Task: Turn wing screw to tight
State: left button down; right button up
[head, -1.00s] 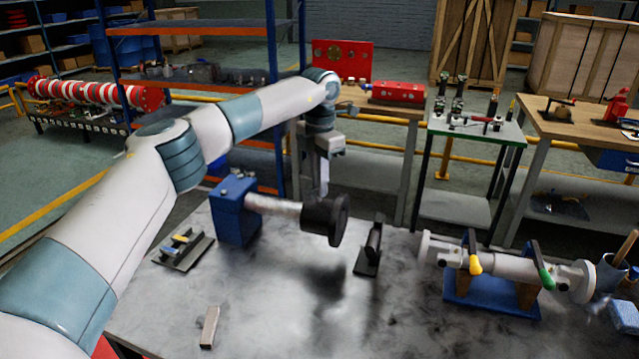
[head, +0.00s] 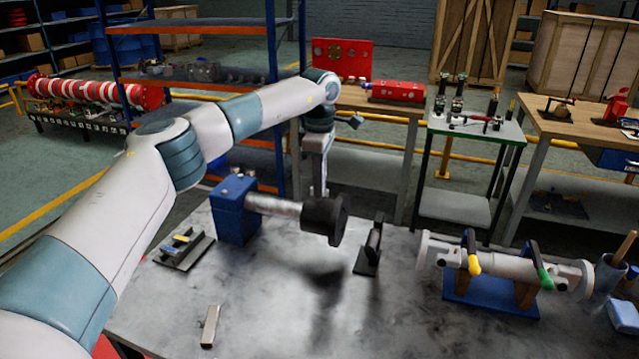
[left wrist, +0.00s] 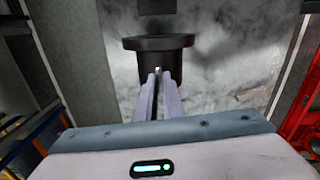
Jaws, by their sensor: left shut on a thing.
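A black round head (head: 323,220) sits on the end of a silver shaft (head: 275,205) that comes out of a blue block (head: 236,210) on the table. My left gripper (head: 318,192) points straight down onto the top of this head. In the left wrist view its two fingers (left wrist: 159,78) are close together at the edge of the black head (left wrist: 158,46). They are shut on a small light part between their tips, apparently the wing screw (left wrist: 157,70). The fingers hide most of it. My right gripper is not in view.
A small black stand (head: 370,248) is right of the head. A grey pipe assembly (head: 505,265) on a blue base stands further right. A small tray (head: 184,250) and a metal block (head: 210,326) lie at left. The front middle of the table is clear.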

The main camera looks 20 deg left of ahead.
pick_arm(q)
jog(key=shift+r+m, duration=0.15)
jog(key=shift+m, duration=0.15)
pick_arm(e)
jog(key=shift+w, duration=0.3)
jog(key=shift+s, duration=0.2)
pick_arm(q)
jog(key=c, duration=1.9)
grip_release()
jog(key=shift+o, duration=0.2)
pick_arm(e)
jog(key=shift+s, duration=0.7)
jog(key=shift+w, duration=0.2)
